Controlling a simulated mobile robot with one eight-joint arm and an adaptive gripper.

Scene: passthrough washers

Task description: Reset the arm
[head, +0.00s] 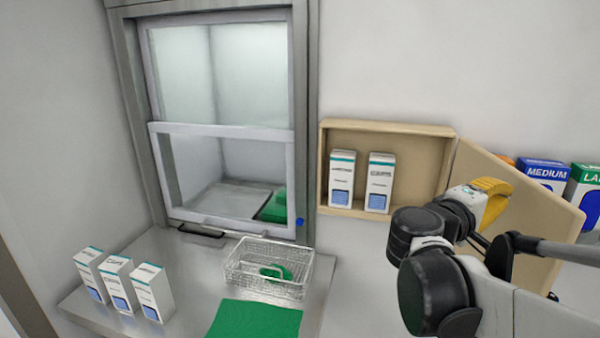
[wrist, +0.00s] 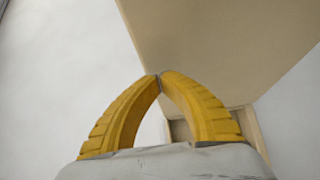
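My gripper (head: 493,187) has yellow fingers and is at the right of the head view, in front of the open wooden door (head: 545,200) of a wall box. In the wrist view its two fingertips (wrist: 160,75) meet, with nothing held between them. The door's tan face (wrist: 225,45) fills the upper right of that view; whether the fingers touch it I cannot tell. My arm comes in from the lower right, bent, and hides part of the door.
The wooden wall box (head: 390,127) holds two white cartons. A steel shelf (head: 190,275) bears three cartons, a wire basket (head: 268,265) with a green item, and a green mat (head: 255,320). A sash window (head: 225,130) stands behind. Blue MEDIUM (head: 543,172) and green (head: 585,185) boxes are at right.

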